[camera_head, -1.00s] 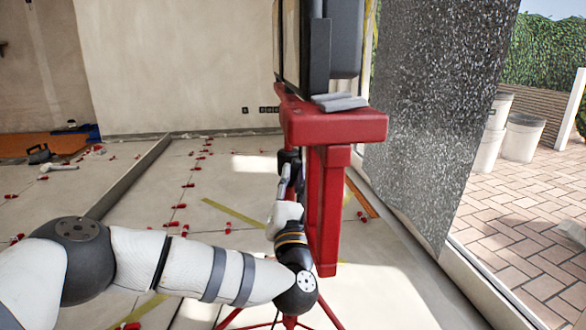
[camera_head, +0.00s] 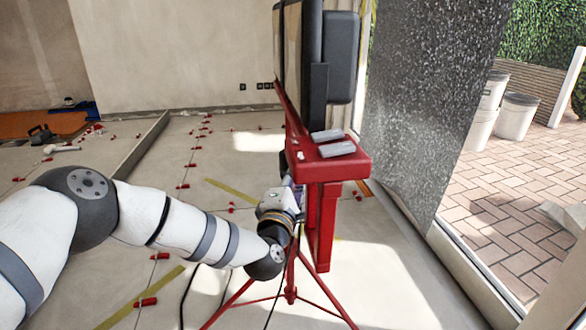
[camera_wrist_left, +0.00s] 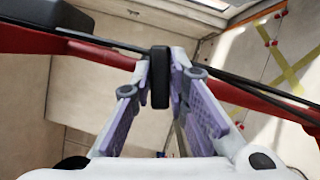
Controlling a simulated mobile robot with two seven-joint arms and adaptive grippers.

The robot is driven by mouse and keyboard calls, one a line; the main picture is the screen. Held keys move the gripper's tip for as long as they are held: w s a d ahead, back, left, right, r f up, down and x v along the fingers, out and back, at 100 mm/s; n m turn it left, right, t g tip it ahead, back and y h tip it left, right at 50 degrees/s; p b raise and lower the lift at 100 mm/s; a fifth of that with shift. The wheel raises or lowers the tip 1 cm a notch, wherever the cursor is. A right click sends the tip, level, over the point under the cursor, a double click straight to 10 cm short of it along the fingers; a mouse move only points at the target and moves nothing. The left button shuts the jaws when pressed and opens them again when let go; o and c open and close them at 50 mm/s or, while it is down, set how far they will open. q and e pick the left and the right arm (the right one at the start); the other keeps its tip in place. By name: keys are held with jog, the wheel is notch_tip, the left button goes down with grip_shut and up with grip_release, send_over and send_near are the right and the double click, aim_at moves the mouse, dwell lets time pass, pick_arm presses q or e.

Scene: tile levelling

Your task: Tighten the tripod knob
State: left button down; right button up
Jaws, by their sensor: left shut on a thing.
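The tripod knob (camera_wrist_left: 160,78) is a dark upright piece in the left wrist view. It sits between the two purple-padded fingers of my left gripper (camera_wrist_left: 162,95), which is shut on it. In the head view my left gripper (camera_head: 284,192) is beside the upper part of the red tripod (camera_head: 291,272), left of the red post, and the knob is hidden there. The tripod's spread red legs stand on the floor. My right gripper is in neither view.
A red stand (camera_head: 335,168) with a dark screen (camera_head: 319,75) and two grey pieces on its ledge rises close by the gripper. A grey speckled panel (camera_head: 428,110) stands to the right. Red tile clips dot the floor at left. White buckets (camera_head: 517,117) stand outside.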

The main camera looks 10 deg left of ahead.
pick_arm(q)
jog(key=shift+m+g+p, duration=0.6)
jog(key=shift+m+p, duration=0.5)
jog(key=shift+m, duration=0.4)
jog(key=c, duration=1.6)
grip_release()
jog(key=shift+a, duration=0.1)
jog(key=shift+o, duration=0.2)
jog(key=shift+s, duration=0.1)
jog(key=s, duration=0.7)
jog(key=shift+s, duration=0.2)
